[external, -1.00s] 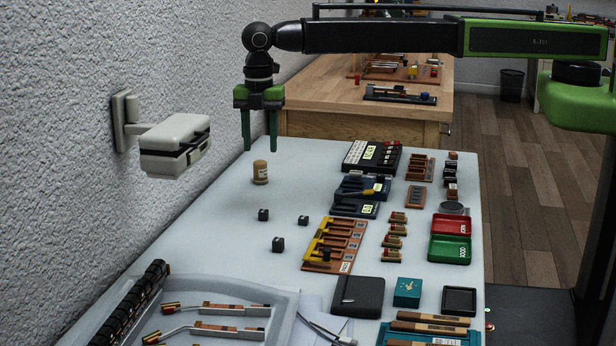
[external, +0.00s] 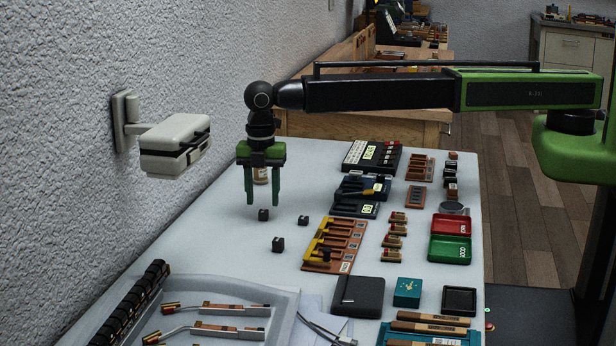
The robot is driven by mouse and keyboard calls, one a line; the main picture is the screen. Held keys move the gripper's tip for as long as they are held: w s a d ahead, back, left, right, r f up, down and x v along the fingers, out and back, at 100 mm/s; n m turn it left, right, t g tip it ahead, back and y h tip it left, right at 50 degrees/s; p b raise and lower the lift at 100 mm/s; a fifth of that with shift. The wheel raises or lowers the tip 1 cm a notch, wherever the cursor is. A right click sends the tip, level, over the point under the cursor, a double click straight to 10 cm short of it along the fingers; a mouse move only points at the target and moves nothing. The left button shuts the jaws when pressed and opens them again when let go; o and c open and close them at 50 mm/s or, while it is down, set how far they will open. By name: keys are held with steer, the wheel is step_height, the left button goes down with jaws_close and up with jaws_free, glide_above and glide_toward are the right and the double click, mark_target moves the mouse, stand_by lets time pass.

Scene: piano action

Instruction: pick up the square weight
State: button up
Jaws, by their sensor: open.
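Three small dark cube-shaped blocks sit apart on the light tabletop: a far one (external: 263,214), one to its right (external: 303,220) and a nearer one (external: 278,244). I cannot tell from the picture which of them is the square weight. My gripper (external: 263,202) points straight down with its two green fingers apart and nothing between them. In the picture its fingertips end just above the far block. The exact height of the gap is hard to judge from this side.
An orange rack (external: 318,262) lies to the right, and a grey tray (external: 284,312) with parts is in front. A white box-like fixture (external: 174,158) juts from the wall at left.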

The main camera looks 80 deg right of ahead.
mark_target(263, 211)
step_height(263, 211, down, 3)
steer(key=shift+f+b, duration=0.2)
steer(key=shift+b, duration=0.85)
steer(key=shift+r, duration=0.2)
steer(key=shift+c, duration=0.3)
jaws_close()
